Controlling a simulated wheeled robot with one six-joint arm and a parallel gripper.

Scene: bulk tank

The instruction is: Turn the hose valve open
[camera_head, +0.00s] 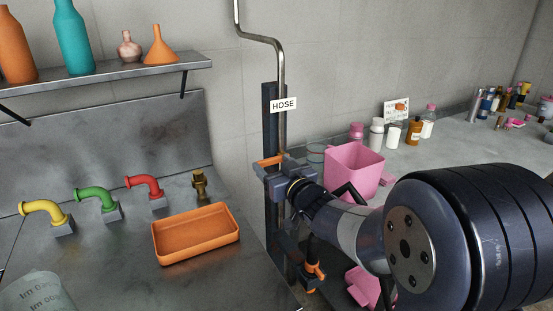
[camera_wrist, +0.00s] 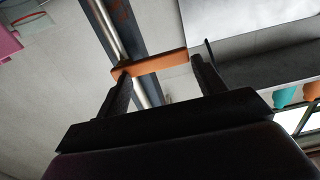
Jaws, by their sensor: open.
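The hose valve has an orange bar handle (camera_head: 268,160) on a steel pipe (camera_head: 281,125), below a white HOSE label (camera_head: 284,104). My gripper (camera_head: 274,171) is at the valve, its fingers partly hidden by the wrist in the head view. In the wrist view the orange handle (camera_wrist: 150,64) lies crosswise at the tips of my open gripper (camera_wrist: 158,68), spanning most of the gap. Its left end is by the left fingertip and its right end is close to the right one. I cannot tell whether either finger touches it.
An orange tray (camera_head: 163,252) and yellow, green and red taps (camera_head: 143,185) are on the metal counter at left. A pink bin (camera_head: 353,172) stands behind my arm at right. Another orange-handled fitting (camera_head: 316,270) is lower on the post. Bottles (camera_head: 414,131) line the back wall.

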